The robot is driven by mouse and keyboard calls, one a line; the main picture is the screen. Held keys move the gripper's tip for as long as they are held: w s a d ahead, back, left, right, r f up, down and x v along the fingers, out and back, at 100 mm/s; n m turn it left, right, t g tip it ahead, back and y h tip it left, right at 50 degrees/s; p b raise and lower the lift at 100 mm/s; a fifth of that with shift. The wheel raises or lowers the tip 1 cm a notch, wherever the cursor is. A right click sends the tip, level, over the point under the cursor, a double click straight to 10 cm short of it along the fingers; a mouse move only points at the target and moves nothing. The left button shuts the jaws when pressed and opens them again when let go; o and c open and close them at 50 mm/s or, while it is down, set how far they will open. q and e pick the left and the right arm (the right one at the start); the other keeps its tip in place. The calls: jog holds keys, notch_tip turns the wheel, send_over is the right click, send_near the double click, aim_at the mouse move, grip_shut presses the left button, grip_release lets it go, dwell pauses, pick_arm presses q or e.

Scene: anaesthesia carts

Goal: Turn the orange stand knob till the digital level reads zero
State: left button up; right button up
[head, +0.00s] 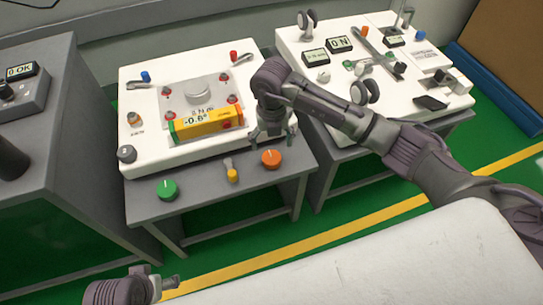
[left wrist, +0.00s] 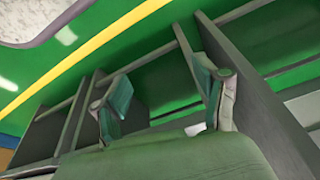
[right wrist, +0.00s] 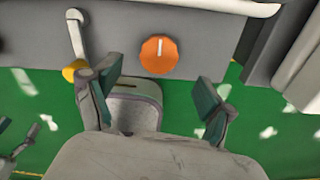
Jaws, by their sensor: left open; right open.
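The orange knob (head: 271,159) is on the grey front ledge of the middle stand, right of its centre. In the right wrist view the orange knob (right wrist: 159,56) has a white pointer line, about upright in the picture. The yellow digital level (head: 206,124) lies on the stand's white top and reads about -0.6°. My right gripper (head: 273,136) is open and empty near the knob, above the stand's front edge. The right wrist view shows its fingers (right wrist: 157,103) apart, with the knob beyond them. My left gripper (head: 160,283) is open and empty, low at the left, away from the stand.
A green knob (head: 167,189) and a yellow-tipped lever (head: 231,174) share the ledge with the orange knob. Red and blue clamps and a round grey weight (head: 199,90) are on the white top. Another instrument stand (head: 440,112) is at right, a grey cabinet (head: 60,150) at left.

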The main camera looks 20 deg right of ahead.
aim_at(271, 157)
pick_arm(q)
jog(key=b+v, duration=0.1)
jog(key=v, duration=0.3)
pick_arm(e)
notch_tip(271, 157, down, 7)
jog(key=shift+r, duration=0.2)
jog(key=c, duration=1.2)
jog(key=shift+o, duration=0.2)
pick_arm(q)
jog(key=shift+f, duration=0.1)
pick_arm(e)
jog(key=n, duration=0.4)
jog(key=shift+n+b, duration=0.3)
jog(key=n+b, duration=0.1)
jog(key=n, duration=0.4)
jog(key=shift+n, duration=0.3)
pick_arm(q)
jog(key=shift+w+d+f+t+b, duration=0.2)
jog(key=shift+w+t, duration=0.1)
jog(key=shift+w, duration=0.2)
jog(key=shift+w+d+f+t+b, duration=0.1)
jog(key=shift+w+f+t, duration=0.15)
jog(key=shift+w, duration=0.25)
jog(key=shift+w+d+f+t+b, duration=0.1)
jog(key=shift+w+f+t, duration=0.05)
jog(key=shift+w+t, duration=0.3)
pick_arm(e)
jog(key=shift+n, duration=0.9)
